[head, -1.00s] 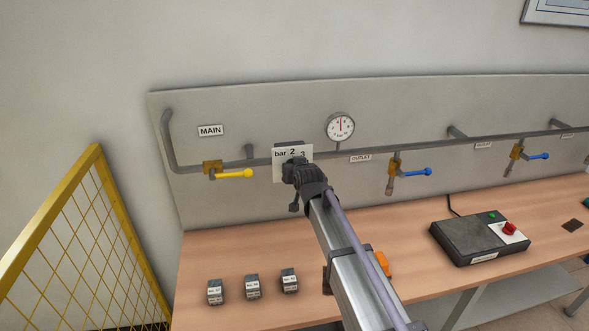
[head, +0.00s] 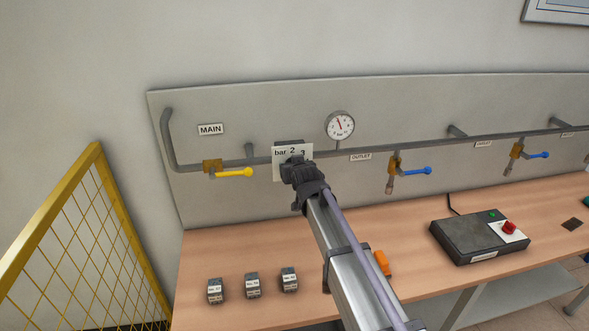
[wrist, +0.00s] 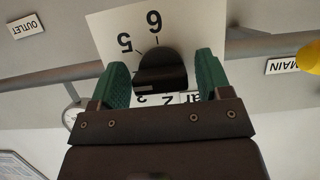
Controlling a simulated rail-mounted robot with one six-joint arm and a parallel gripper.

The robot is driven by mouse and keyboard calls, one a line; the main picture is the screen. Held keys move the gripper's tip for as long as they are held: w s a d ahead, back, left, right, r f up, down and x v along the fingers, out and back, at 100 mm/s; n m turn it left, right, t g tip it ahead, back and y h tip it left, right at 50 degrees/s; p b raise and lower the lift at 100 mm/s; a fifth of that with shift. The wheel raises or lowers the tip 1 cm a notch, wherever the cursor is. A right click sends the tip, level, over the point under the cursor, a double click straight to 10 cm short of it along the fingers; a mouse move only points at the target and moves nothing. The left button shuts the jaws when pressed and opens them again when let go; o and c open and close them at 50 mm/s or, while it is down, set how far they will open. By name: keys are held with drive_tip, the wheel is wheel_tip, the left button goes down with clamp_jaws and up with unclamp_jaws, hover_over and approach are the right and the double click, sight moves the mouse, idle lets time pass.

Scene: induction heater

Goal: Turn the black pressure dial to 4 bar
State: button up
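The black pressure dial (wrist: 160,72) sits on a white scale plate (wrist: 108,22) marked with bar numbers; 5 and 6 read clearly, upside down, in the wrist view. My gripper (wrist: 162,68) has its two green fingers on either side of the dial, with a narrow gap showing on each side, so it looks open around it. In the head view my gripper (head: 294,166) covers the dial, and only part of the plate (head: 279,170) shows. The round gauge (head: 340,126) above right has its needle tilted slightly left of upright. The dial's pointer mark is not clear.
The yellow MAIN valve handle (head: 236,173) is left of the plate, and a blue OUTLET handle (head: 414,172) is to the right. A grey pipe (head: 365,148) runs along the panel. Several small blocks and a black control box (head: 468,240) stand on the bench below.

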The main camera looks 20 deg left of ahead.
drive_tip(key=shift+o, duration=0.3)
drive_tip(key=p+v, duration=0.4)
drive_tip(key=v, duration=0.6)
drive_tip(key=shift+s+d, duration=0.2)
drive_tip(key=shift+s, duration=0.15)
drive_tip(key=shift+r, duration=0.1)
